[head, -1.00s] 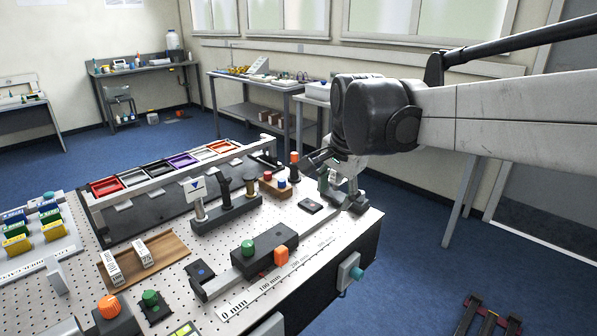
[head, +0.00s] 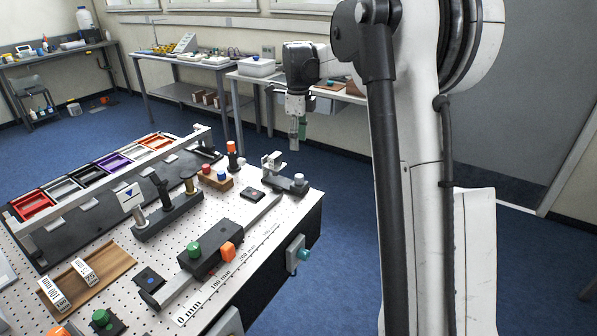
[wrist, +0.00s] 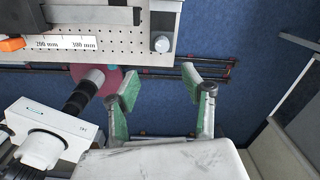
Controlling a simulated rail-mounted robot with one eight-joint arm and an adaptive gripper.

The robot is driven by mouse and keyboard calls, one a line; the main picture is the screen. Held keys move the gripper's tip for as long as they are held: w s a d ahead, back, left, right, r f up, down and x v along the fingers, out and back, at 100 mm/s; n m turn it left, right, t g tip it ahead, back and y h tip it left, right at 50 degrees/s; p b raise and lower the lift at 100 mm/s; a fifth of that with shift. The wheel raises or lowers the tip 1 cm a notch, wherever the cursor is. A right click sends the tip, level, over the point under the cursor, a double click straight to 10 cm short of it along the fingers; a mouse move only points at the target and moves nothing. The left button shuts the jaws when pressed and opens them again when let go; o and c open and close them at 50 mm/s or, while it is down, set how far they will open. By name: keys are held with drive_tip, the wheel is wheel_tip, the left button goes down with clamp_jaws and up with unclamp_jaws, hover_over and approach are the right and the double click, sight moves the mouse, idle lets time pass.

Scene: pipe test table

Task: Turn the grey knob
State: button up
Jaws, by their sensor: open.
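A small round grey knob (head: 299,178) stands on a dark grey base at the table's far right corner in the head view. In the wrist view the grey knob (wrist: 161,43) shows from above, on a grey plate near the table edge. My gripper (head: 302,130) hangs pointing down beyond that corner, apart from the knob. In the wrist view my gripper (wrist: 163,80) is open, with green pads on its spread fingers and nothing between them. The knob lies ahead of the fingertips, and blue floor shows between them.
The perforated table (head: 225,190) carries a slider block with a green knob (head: 194,249) and an orange knob (head: 228,252). A teal knob (head: 304,254) sits on the table's side. A wooden block with red and white buttons (head: 214,178) stands left of the grey knob. Blue floor lies beyond the edge.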

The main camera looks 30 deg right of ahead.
sight(299, 175)
drive_tip(key=f, duration=1.4)
drive_tip(key=shift+w+d, duration=0.15)
drive_tip(key=shift+d, duration=0.05)
clamp_jaws()
